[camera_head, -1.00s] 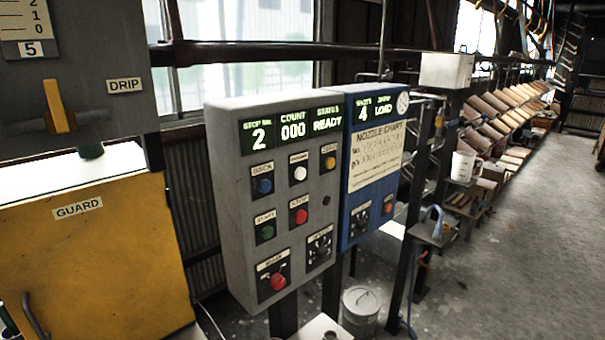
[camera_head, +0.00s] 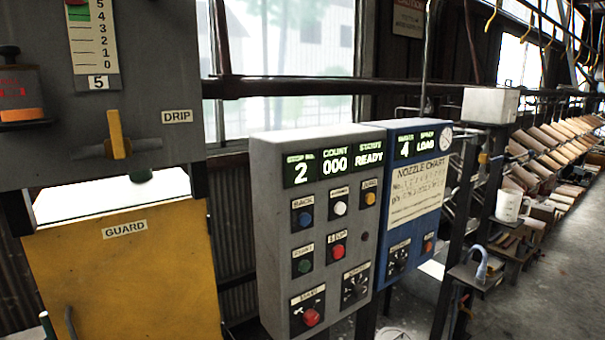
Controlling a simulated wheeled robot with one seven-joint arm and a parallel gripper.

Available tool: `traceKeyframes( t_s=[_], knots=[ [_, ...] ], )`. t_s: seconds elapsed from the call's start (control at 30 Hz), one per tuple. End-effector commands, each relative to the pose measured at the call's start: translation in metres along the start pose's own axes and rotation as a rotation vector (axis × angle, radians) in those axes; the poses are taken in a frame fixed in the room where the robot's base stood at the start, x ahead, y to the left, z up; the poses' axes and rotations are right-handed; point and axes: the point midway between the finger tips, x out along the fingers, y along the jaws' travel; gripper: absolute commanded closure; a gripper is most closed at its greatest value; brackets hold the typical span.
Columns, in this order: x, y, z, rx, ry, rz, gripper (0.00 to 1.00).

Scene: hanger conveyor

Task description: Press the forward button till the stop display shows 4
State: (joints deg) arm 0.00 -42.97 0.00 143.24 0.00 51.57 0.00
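The grey control box (camera_head: 262,200) stands right of centre, with a row of green-lit displays along its top. The stop display (camera_head: 300,170) reads 2. Below it are a blue button (camera_head: 306,215) labelled BACK, a white button (camera_head: 340,208) with a label too small to read surely, and a yellow button (camera_head: 370,199). Lower down are a green button (camera_head: 305,266) and a red button (camera_head: 338,251) labelled STOP. My gripper is not in view.
A blue box (camera_head: 399,235) with a nozzle chart adjoins on the right; its display shows 4 and LOAD. A yellow guard panel (camera_head: 125,275) and a grey panel with a yellow lever (camera_head: 118,135) stand left. Open floor (camera_head: 545,290) lies at right.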

Motion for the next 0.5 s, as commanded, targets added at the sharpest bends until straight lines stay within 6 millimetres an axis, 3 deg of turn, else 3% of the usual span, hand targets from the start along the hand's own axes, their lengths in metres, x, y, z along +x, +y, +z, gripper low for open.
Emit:
traceKeyframes(
  t_s=[0.03, 0.37, 0.5],
  knots=[
    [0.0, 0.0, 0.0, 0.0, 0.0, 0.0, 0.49],
    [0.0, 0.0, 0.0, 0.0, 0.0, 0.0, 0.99],
    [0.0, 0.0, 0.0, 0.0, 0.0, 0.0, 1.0]
  ],
)
